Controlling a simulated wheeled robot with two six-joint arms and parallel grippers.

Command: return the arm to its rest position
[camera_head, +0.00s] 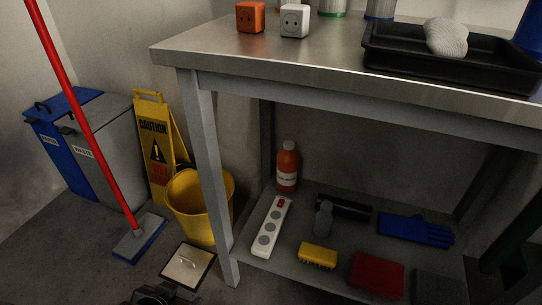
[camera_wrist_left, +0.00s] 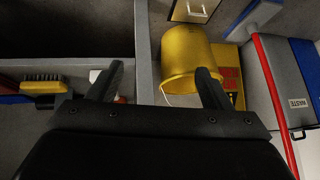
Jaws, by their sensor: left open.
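My left gripper (camera_head: 150,296) shows only in part at the bottom edge of the head view, low in front of the table's left leg. In the left wrist view its two dark fingers (camera_wrist_left: 158,85) stand wide apart with nothing held between them. Beyond the fingers are the table leg (camera_wrist_left: 145,60) and the yellow bucket (camera_wrist_left: 188,58); I see no clear contact with either. My right gripper is in neither view.
The metal table (camera_head: 270,65) carries sockets and a black tray (camera_head: 460,72). Its lower shelf (camera_head: 262,262) holds a power strip, bottle, brush and gloves. The bucket (camera_head: 190,205), caution sign (camera_head: 155,150), red-handled mop (camera_head: 85,120) and bins (camera_head: 105,135) stand left.

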